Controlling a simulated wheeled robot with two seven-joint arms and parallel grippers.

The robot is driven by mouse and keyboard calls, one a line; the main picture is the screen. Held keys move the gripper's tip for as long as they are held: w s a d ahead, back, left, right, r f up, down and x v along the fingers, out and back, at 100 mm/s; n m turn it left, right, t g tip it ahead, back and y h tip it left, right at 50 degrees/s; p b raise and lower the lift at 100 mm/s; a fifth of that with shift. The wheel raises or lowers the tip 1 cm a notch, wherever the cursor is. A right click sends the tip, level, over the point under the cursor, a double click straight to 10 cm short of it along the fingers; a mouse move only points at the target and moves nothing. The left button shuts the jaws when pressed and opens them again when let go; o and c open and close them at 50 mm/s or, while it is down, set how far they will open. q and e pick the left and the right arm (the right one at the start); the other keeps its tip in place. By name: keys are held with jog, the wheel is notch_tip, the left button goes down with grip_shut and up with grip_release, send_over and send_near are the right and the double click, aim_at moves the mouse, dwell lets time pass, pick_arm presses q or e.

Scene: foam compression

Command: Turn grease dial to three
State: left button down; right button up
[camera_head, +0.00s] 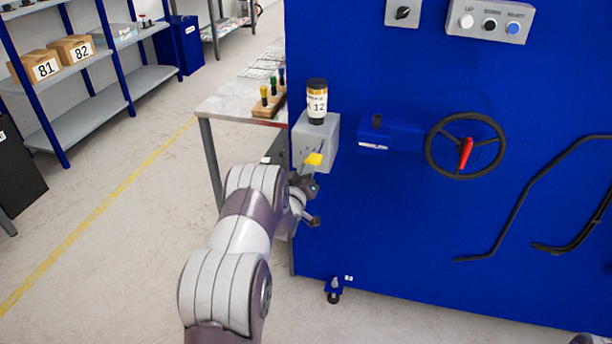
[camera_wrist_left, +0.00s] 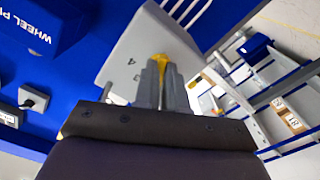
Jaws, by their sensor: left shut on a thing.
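The grease dial is a yellow knob (camera_head: 314,159) on the front of a grey box (camera_head: 328,129) mounted at the left edge of the blue machine. A dark bottle with a white label marked 12 (camera_head: 317,103) stands upright on the box. My left gripper (camera_head: 307,175) is at the knob. In the left wrist view its two grey fingers (camera_wrist_left: 161,78) are shut on the yellow knob (camera_wrist_left: 162,60), against the face of the grey box (camera_wrist_left: 140,45).
A handwheel with a red handle (camera_head: 465,152) and a switch panel (camera_head: 487,21) are on the blue machine (camera_head: 400,230). A table (camera_head: 233,98) with a wooden block of coloured tools (camera_head: 268,101) stands behind the box. Shelves are at the left; floor (camera_head: 120,240) is clear.

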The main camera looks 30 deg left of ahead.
pick_arm(q)
jog(key=shift+m+b, duration=2.45)
jog(key=shift+m, duration=2.35)
jog(key=c, duration=1.2)
grip_release()
